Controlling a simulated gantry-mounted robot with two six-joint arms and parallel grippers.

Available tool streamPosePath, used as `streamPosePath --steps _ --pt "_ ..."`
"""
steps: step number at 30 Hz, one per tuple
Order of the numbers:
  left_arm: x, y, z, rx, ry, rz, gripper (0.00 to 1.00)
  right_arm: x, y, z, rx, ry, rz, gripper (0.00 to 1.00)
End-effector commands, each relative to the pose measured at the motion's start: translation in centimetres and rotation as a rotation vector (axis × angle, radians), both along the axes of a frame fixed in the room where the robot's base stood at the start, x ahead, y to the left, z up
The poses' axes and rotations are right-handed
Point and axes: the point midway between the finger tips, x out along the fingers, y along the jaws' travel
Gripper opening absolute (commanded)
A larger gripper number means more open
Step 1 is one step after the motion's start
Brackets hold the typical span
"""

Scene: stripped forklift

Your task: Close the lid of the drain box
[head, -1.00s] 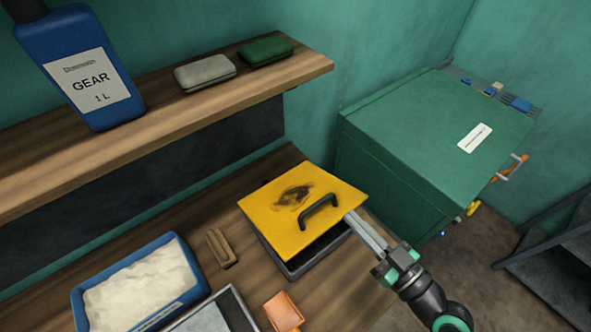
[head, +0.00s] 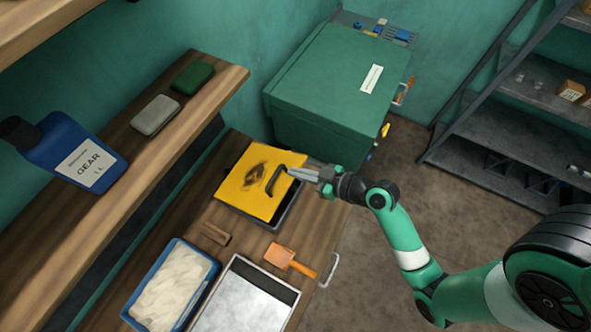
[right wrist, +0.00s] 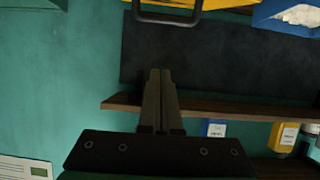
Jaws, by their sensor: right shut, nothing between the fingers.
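The drain box (head: 289,207) is a dark grey box on the wooden bench in the head view. Its yellow lid (head: 247,192) has a dark smudge and a black handle (head: 274,184). The lid lies over most of the box, and a dark strip of the box shows along the right side. My right gripper (head: 292,171) is shut and empty, its tips by the handle's upper end; I cannot tell whether they touch. In the right wrist view its shut fingers (right wrist: 158,100) point toward the handle (right wrist: 166,18) at the top edge. My left gripper is not in view.
A blue tray (head: 148,278) of white material, a metal tray (head: 245,300), an orange scraper (head: 280,256) and a brown block (head: 215,233) lie nearer on the bench. A shelf with a gear-oil bottle (head: 75,155) overhangs at left. A green cabinet (head: 320,95) stands behind.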

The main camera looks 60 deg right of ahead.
Motion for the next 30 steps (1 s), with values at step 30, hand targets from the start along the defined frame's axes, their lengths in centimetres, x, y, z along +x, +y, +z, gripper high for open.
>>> streamPosePath --steps 30 --pt "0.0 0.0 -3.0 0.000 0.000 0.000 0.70 6.1 0.3 -7.0 -0.001 -0.002 0.000 0.00"
